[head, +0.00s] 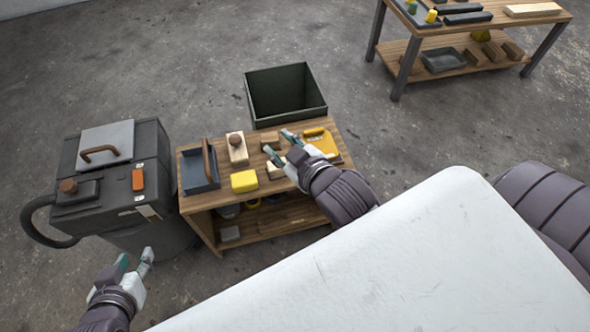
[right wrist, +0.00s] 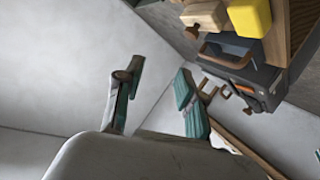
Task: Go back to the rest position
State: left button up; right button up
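My left gripper (head: 135,259) is low at the left of the head view, in front of the dark machine. Its fingers are apart with nothing between them. My right gripper (head: 279,144) is over the wooden workbench (head: 187,204), among the blocks and the yellow tool. Its fingers are spread, and the right wrist view shows them apart and empty, with the right gripper (right wrist: 155,90) seen against a pale wall.
The dark machine (head: 150,155) with a hose stands left of the workbench. On the bench are a dark tray (head: 199,172), a yellow block (head: 244,181) and a wooden plane (head: 237,149). An open dark bin (head: 285,95) stands behind. Another table (head: 480,22) is far right.

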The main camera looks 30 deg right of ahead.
jog(key=s+f+m+g, duration=0.2)
jog(key=s+f+g, duration=0.2)
jog(key=s+f, duration=0.1)
jog(key=shift+s+a+f+m+y, duration=0.15)
jog(key=shift+s+a+m+y, duration=0.2)
jog(key=shift+s, duration=0.55)
jog(key=shift+f, duration=0.1)
